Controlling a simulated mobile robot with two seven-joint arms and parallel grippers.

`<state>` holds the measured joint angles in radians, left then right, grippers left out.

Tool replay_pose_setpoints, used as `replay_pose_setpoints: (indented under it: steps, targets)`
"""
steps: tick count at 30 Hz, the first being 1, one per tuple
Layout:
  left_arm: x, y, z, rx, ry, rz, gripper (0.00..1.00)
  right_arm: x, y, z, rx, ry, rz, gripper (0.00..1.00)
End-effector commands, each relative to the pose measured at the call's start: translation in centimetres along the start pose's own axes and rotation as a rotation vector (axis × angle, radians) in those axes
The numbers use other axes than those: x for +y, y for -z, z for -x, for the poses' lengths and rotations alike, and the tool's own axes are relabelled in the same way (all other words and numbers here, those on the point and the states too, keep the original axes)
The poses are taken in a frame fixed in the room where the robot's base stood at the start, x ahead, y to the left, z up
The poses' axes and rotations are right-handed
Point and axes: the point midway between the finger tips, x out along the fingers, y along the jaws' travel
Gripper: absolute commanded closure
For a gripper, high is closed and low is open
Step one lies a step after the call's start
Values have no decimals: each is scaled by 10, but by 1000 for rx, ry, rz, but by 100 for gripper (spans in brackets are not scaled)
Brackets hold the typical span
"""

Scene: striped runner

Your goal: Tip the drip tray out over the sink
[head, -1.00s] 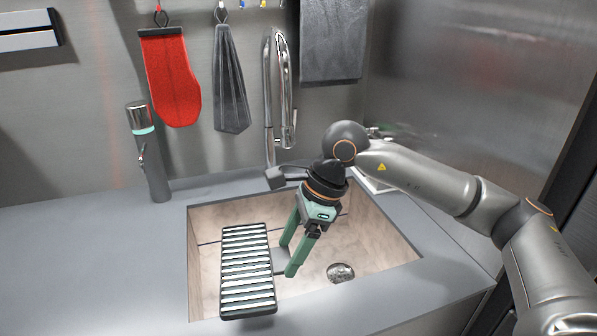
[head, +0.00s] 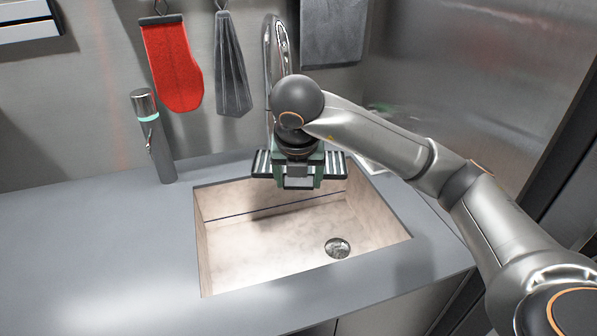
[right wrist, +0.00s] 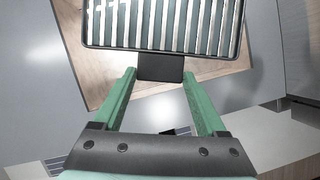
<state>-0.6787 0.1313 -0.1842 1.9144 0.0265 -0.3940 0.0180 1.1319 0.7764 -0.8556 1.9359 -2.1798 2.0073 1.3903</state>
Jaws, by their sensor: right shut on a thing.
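The drip tray (head: 336,165) is a dark frame with pale slats, partly hidden behind my right gripper (head: 298,180) in the head view. It is held above the back edge of the sink (head: 265,255). In the right wrist view the slatted face of the drip tray (right wrist: 165,25) fills the top. Its dark tab (right wrist: 160,68) sits between the green fingertips of my right gripper (right wrist: 160,74), which is shut on it. I cannot tell the tray's exact tilt. The sink floor shows no loose thing. My left gripper is not in view.
A chrome faucet (head: 270,60) rises close behind my right gripper. A grey dispenser with a teal band (head: 152,135) stands left of the sink. A red mitt (head: 172,65) and grey cloths hang on the back wall. The counter (head: 100,250) at left is clear.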

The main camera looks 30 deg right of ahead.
Motion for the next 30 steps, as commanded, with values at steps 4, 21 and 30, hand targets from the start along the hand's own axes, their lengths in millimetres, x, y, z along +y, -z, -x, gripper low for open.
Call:
replay_pose_setpoints:
  steps: [4,21,30]
  targets:
    - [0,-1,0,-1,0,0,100,0,3,-7,2,4,-9,93]
    - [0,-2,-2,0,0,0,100,-4,23,-57,2,-16,-18,93]
    - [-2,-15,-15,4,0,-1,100,-14,22,-56,-3,-327,-146,93]
